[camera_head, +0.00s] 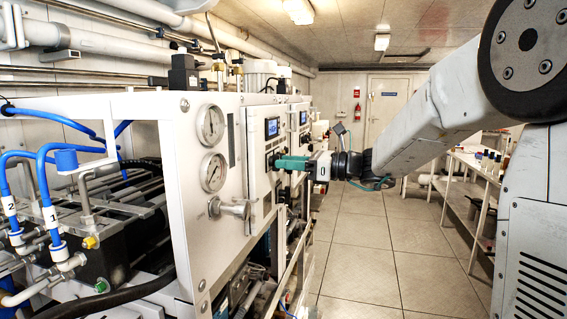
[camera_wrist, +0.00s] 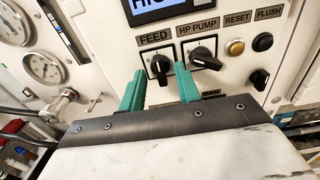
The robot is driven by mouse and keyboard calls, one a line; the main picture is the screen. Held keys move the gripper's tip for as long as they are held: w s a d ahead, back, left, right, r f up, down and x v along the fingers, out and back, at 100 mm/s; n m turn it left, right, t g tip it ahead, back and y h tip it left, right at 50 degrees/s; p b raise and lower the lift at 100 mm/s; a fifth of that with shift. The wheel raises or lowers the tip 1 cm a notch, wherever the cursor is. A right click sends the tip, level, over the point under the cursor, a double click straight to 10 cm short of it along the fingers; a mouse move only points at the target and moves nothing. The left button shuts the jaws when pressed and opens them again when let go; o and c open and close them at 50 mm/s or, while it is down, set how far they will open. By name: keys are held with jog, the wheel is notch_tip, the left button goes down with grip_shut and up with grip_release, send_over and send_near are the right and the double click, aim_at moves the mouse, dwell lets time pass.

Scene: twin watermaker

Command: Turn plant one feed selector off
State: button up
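The feed selector (camera_wrist: 159,65) is a black rotary knob under the FEED label in the wrist view, on a pale control panel (camera_wrist: 112,50). My gripper (camera_wrist: 161,75) has two green fingers, spread apart, with tips pointing at the panel on the left and right of this knob. Contact with the knob or panel cannot be told. The HP PUMP knob (camera_wrist: 204,58) is just right of the right finger. In the head view my gripper (camera_head: 277,163) reaches the panel front from the right; the feed selector is not clear there. Its exact pointer direction is hard to read.
RESET (camera_wrist: 235,47) and FLUSH (camera_wrist: 262,42) buttons sit at right, with another black knob (camera_wrist: 260,79) below. Pressure gauges (camera_head: 211,126) and a metal valve handle (camera_head: 230,209) are at left. The floor aisle (camera_head: 365,245) is clear; shelves (camera_head: 470,200) stand right.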

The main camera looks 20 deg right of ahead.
jog(key=shift+x, duration=0.85)
jog(key=c, duration=0.7)
jog(key=shift+n, duration=0.4)
jog(key=n, duration=1.1)
